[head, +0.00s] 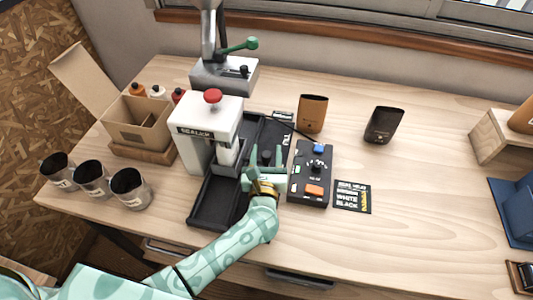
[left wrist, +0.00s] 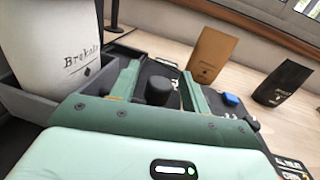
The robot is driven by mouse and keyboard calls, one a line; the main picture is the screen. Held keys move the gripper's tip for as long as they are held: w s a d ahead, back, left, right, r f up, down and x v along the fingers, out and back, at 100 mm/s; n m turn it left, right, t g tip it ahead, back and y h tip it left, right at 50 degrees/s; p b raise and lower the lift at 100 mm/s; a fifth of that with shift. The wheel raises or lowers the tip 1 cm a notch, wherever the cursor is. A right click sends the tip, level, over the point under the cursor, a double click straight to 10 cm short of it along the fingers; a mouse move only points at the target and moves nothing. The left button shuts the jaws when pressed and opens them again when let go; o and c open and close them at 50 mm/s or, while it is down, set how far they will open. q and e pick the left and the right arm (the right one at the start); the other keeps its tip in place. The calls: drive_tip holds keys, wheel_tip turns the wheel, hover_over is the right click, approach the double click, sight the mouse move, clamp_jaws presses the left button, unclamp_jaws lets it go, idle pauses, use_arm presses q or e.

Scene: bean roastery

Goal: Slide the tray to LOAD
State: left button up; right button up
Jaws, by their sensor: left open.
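The grey tray (head: 228,171) sits on a black rail (head: 212,208) beside the white sealer (head: 207,130). A white bag (left wrist: 55,45) stands in the tray (left wrist: 20,98) in the left wrist view. A black knob (head: 267,155) is to the right of the bag. My left gripper (head: 266,158) is open at the knob; in the left wrist view the knob (left wrist: 158,90) shows between the two spread fingers (left wrist: 158,84). I cannot tell whether they touch it. A label (head: 284,118) at the rail's far end is partly hidden and unreadable. My right gripper is not in view.
A control box (head: 312,172) with blue and orange buttons stands close right of my left gripper, beside a printed card (head: 352,197). Brown (head: 313,113) and black (head: 384,124) bags stand behind. Several cups (head: 130,188) stand at left. The table's right middle is clear.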

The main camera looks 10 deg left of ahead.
use_arm(q)
clamp_jaws()
drive_tip(key=s+p, duration=0.1)
drive_tip(key=s, duration=1.2)
drive_tip(key=shift+f, duration=0.1)
drive_tip(key=shift+s, duration=0.15)
drive_tip(key=shift+d, duration=0.1)
drive_tip(key=shift+f, duration=0.1)
unclamp_jaws()
drive_tip(key=shift+s, duration=0.2)
drive_tip(key=shift+w, duration=0.1)
